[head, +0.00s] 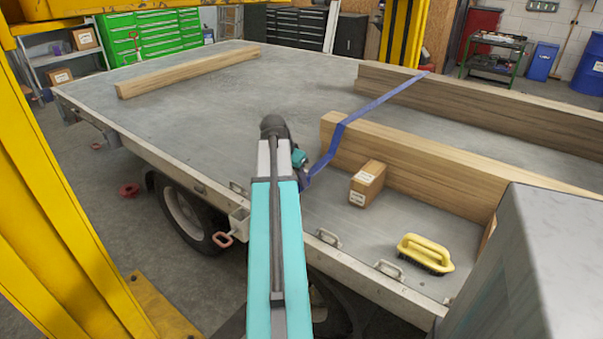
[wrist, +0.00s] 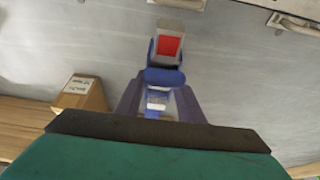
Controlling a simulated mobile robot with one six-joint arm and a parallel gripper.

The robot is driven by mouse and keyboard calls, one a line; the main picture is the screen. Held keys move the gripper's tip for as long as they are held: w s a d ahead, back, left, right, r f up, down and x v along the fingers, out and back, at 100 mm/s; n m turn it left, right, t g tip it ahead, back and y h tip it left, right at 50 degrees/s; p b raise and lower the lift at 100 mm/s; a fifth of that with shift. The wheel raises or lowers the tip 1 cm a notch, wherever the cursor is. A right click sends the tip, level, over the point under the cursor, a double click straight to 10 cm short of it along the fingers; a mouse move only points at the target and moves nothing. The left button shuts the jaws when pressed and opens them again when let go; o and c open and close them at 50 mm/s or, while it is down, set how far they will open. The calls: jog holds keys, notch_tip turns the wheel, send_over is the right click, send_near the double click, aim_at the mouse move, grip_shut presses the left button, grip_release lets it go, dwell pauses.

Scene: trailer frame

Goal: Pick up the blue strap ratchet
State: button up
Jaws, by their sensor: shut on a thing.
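The blue strap ratchet (wrist: 165,75) shows in the wrist view with blue webbing, a pale metal frame and a red patch. My gripper (wrist: 158,98) is shut on it, one finger on each side. In the head view the blue strap (head: 335,133) runs from the far beam over the near beam and down toward my wrist. The ratchet and the fingers are mostly hidden behind my arm there. I cannot tell whether the ratchet touches the deck.
A small cardboard box (head: 367,184) stands against the near wooden beam (head: 420,165), right of my wrist. A yellow-handled brush (head: 425,253) lies near the deck edge. Another beam (head: 190,72) lies at the far left.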

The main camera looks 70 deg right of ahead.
jog(key=shift+a+r, duration=0.1)
jog(key=shift+a, duration=0.7)
jog(key=shift+w, duration=0.1)
jog(key=shift+w+a, duration=0.15)
jog(key=shift+w, duration=0.1)
jog(key=w+a+r+n+t, duration=0.2)
jog(key=w+a+n, duration=0.3)
jog(key=w+a, duration=0.9)
jog(key=w+a+r+n+t, duration=0.2)
jog(key=w+a+n, duration=0.3)
jog(key=w+a, duration=0.8)
jog(key=w+a+r+n+y, duration=0.1)
jog(key=w+a+n, duration=0.2)
jog(key=a, duration=0.9)
jog(key=w+a+r+n+t+y, duration=0.1)
jog(key=w+a+n, duration=0.3)
jog(key=a, duration=0.7)
jog(key=w+a+r+n+y, duration=0.2)
jog(key=w+a+n, duration=0.2)
jog(key=a, duration=0.8)
jog(key=shift+w+a+r+t, duration=0.2)
jog(key=shift+w+a+t, duration=0.2)
jog(key=shift+w, duration=0.1)
